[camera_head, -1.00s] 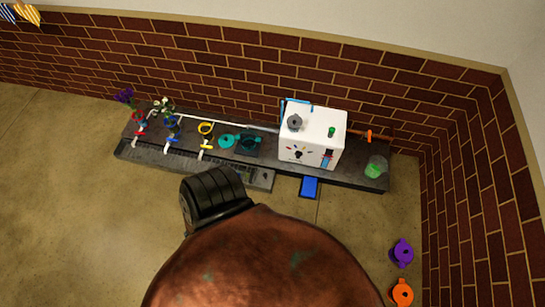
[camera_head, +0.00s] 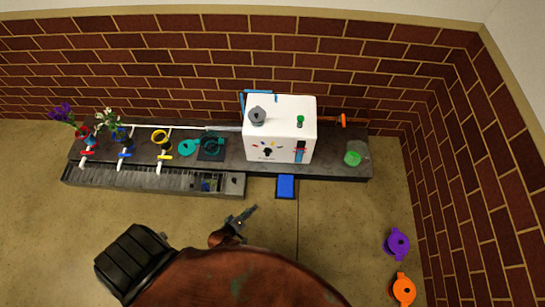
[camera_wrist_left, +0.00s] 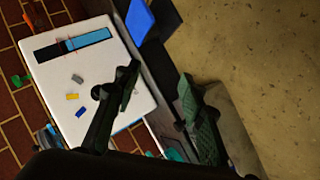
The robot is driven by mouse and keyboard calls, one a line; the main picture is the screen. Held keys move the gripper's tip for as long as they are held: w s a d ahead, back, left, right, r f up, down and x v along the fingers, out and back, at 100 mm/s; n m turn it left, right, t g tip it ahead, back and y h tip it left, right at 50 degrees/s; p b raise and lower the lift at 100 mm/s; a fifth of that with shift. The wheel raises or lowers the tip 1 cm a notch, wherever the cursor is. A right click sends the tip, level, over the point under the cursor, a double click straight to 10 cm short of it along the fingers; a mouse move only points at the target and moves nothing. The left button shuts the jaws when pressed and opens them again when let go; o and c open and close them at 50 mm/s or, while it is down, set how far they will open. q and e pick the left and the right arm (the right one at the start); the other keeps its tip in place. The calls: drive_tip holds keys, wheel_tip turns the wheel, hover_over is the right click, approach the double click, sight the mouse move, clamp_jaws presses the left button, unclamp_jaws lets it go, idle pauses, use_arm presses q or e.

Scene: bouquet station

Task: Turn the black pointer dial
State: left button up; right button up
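The black pointer dial (camera_head: 267,151) is on the front face of the white box (camera_head: 281,115), among small coloured marks. Its pointer direction is too small to read. My left gripper (camera_head: 248,213) is in front of the bench, below and left of the box, apart from the dial. In the left wrist view its two green-padded fingers (camera_wrist_left: 158,78) are spread with nothing between them. The box face (camera_wrist_left: 70,65) shows there with yellow, blue and grey marks. The dial cannot be told apart from the dark finger there. My right gripper is not in view.
The bench (camera_head: 225,187) also carries several coloured valves, flowers at the left, a teal ring-shaped part (camera_head: 189,147) and a green cup (camera_head: 353,157). A blue pedal (camera_head: 286,186) is below the box. Purple (camera_head: 397,244) and orange (camera_head: 404,290) pieces lie on the right floor.

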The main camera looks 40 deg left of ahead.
use_arm(q)
drive_tip(key=w+a+n+t+y+b, duration=0.2)
drive_tip(key=w+n+t+y+b, duration=0.15)
drive_tip(key=w+n+b, duration=0.75)
drive_tip(key=n+t+y+b, duration=0.1)
drive_tip(key=n+y+b, duration=0.4)
drive_tip(key=n, duration=0.5)
approach(267, 155)
drive_tip(key=w, duration=0.1)
drive_tip(key=shift+h, duration=0.25)
drive_tip(key=b+x, duration=0.1)
drive_tip(key=x, duration=0.3)
drive_tip(key=b+x, duration=0.1)
drive_tip(key=x, duration=0.3)
drive_tip(key=shift+a+f+b, duration=0.15)
drive_tip(key=shift+a+b, duration=0.2)
drive_tip(key=shift+a, duration=0.05)
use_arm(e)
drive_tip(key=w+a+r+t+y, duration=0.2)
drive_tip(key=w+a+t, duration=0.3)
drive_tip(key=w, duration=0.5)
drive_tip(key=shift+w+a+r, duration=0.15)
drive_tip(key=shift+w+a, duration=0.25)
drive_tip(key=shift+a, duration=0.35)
use_arm(q)
drive_tip(key=shift+c, duration=0.5)
clamp_jaws()
